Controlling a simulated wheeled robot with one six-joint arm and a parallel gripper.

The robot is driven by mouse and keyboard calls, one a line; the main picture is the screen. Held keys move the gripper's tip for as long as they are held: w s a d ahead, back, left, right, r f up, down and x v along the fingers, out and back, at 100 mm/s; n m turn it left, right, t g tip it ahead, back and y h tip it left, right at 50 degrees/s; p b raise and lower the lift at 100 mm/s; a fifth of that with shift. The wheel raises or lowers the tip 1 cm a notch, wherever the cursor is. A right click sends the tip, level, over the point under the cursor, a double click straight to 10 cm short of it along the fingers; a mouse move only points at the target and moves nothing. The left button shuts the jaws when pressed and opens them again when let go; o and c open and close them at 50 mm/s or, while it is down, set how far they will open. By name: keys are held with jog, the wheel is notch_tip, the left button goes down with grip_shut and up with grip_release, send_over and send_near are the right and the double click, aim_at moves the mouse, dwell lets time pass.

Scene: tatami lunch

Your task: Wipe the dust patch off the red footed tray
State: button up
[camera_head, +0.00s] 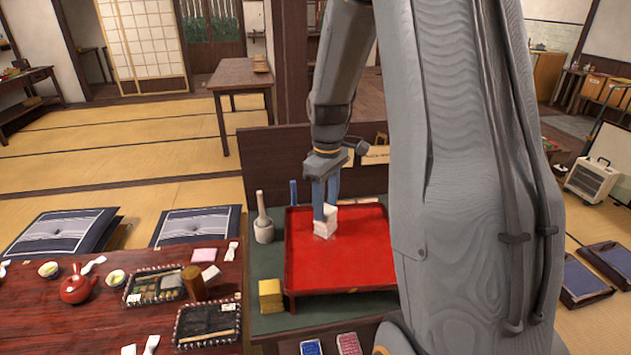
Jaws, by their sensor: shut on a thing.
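The red footed tray (350,267) stands on a green-topped surface in the middle of the view. My gripper (326,212) points down over the tray's left-centre part and is shut on a white block-like cloth or sponge (325,226). The white thing is at the tray's surface; whether it presses on it I cannot tell for sure. A faint pale smudge shows at its foot, but I cannot clearly make out the dust patch. My arm hides the tray's right side.
A grey mortar with a pestle (263,230) and a yellow box (270,296) stand left of the tray. A blue upright thing (293,193) is behind its left corner. The dark red table (60,325) at left holds a red teapot (76,287) and bento boxes.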

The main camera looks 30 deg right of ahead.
jog(key=shift+s+d+f, duration=0.15)
jog(key=shift+d, duration=0.3)
jog(key=shift+b, duration=0.6)
jog(key=shift+w+a+p, duration=0.25)
jog(key=shift+a+p, duration=0.3)
jog(key=shift+a, duration=0.3)
jog(key=shift+w+a+p, duration=0.2)
jog(key=shift+w+a, duration=0.05)
jog(key=shift+a, duration=0.3)
jog(key=shift+w+a+p, duration=0.15)
jog(key=shift+w+a, duration=0.05)
jog(key=shift+a, duration=0.3)
notch_tip(320, 180, up, 8)
jog(key=p, duration=0.6)
jog(key=shift+w+a, duration=0.1)
